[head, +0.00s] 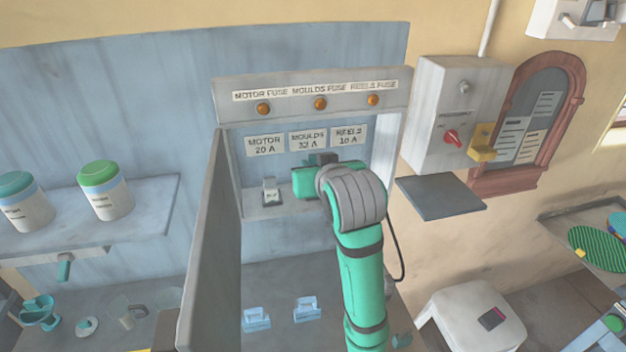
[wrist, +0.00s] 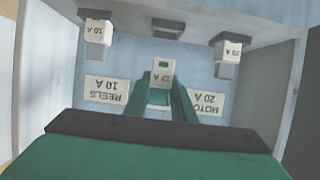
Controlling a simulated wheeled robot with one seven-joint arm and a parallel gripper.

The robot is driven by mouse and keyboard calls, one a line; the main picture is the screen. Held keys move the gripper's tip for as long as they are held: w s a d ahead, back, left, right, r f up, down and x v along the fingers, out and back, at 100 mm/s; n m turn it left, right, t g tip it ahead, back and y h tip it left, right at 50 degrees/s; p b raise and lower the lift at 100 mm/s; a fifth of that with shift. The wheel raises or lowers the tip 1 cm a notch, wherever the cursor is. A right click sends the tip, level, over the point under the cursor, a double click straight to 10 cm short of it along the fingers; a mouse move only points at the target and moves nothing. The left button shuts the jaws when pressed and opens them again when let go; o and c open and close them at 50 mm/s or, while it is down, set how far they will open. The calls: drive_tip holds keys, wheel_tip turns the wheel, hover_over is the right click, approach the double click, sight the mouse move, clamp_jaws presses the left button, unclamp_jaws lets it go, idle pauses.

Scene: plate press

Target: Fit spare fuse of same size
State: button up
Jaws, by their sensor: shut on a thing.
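My gripper (wrist: 165,100) is shut on a pale fuse (wrist: 162,72) with a small green mark. Its upside-down label looks like 32 A, but is small. The fuse is in front of the middle of the fuse box, and its contact with anything behind is unclear. The middle holder (wrist: 168,28) shows dark and looks empty, apart from the fuse in this view. The 10 A fuse (wrist: 97,32) and 20 A fuse (wrist: 230,50) sit in the holders either side. In the head view, my gripper (head: 305,180) is below the MOULDS 32 A label (head: 308,139); its fingertips and fuse are largely hidden.
The open box door (head: 205,235) stands left of my arm. Pale blue stands (head: 256,318) (head: 307,308) are on the bench below. A grey switch box (head: 450,115) with a red knob and a dark shelf (head: 440,194) are at right. Three orange lamps (head: 320,103) top the box.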

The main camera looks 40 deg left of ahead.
drive_tip(key=shift+w+a+f, duration=0.35)
drive_tip(key=shift+a+f, duration=0.1)
drive_tip(key=shift+f, duration=0.2)
drive_tip(key=shift+w+a+f, duration=0.15)
drive_tip(key=shift+f, duration=1.65)
drive_tip(key=shift+f, duration=0.1)
drive_tip(key=o, duration=1.1)
drive_tip(key=shift+c, duration=0.2)
drive_tip(key=shift+d+r, duration=0.2)
drive_tip(key=shift+r, duration=0.05)
drive_tip(key=v, duration=1.1)
drive_tip(key=shift+s+d, duration=0.25)
drive_tip(key=shift+r, duration=0.1)
